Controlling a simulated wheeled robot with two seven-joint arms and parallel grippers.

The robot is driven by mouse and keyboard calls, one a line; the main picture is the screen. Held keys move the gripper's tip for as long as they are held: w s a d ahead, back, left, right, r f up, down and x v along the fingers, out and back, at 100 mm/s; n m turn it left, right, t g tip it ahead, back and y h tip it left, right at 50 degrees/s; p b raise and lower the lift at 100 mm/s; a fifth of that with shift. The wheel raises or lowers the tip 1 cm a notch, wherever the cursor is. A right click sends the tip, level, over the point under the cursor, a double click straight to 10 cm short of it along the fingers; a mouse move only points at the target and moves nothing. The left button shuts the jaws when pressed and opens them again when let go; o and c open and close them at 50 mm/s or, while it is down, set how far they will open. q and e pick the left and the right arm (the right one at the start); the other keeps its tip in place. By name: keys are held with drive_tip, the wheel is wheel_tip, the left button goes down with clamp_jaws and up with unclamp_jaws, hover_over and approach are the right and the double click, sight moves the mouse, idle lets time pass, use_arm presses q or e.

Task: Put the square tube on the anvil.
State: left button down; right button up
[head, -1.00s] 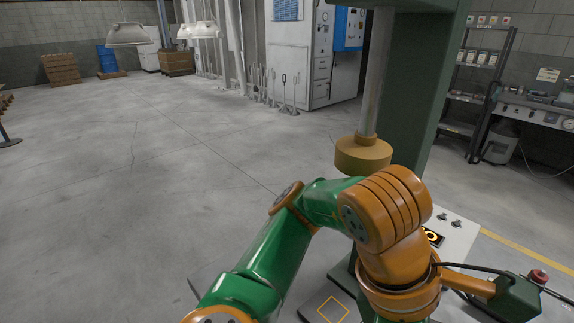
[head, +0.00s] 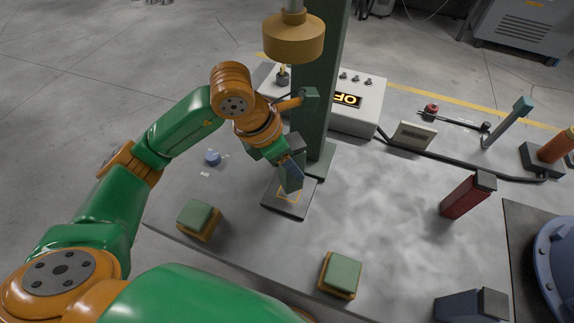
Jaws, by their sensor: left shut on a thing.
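The anvil is a dark flat plate (head: 297,209) with a yellow square outline, at the foot of the green press column. My left gripper (head: 288,160) is above it, pointing down, shut on a grey-green block-like piece, which I take for the square tube (head: 291,180). The tube is roughly upright and its lower end overlaps the yellow square. I cannot tell whether it touches the plate. The fingers partly hide its upper part. My right gripper is not in view.
The brass press head (head: 293,40) hangs above, behind my left wrist. Green-topped orange blocks (head: 340,274) (head: 198,219) stand in front on the table. A red block (head: 466,196) and a blue-grey block (head: 468,308) stand right. A control box (head: 362,108) reads OFF.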

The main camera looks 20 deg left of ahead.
use_arm(q)
drive_tip(key=f, duration=0.2)
drive_tip(key=w+f+p, duration=0.1)
drive_tip(key=shift+a+f, duration=0.2)
drive_tip(key=shift+f, duration=0.6)
drive_tip(key=shift+f, duration=0.1)
drive_tip(key=shift+f, duration=0.1)
drive_tip(key=shift+c, duration=1.6)
unclamp_jaws()
drive_tip(key=v, duration=0.8)
drive_tip(key=shift+b, duration=0.3)
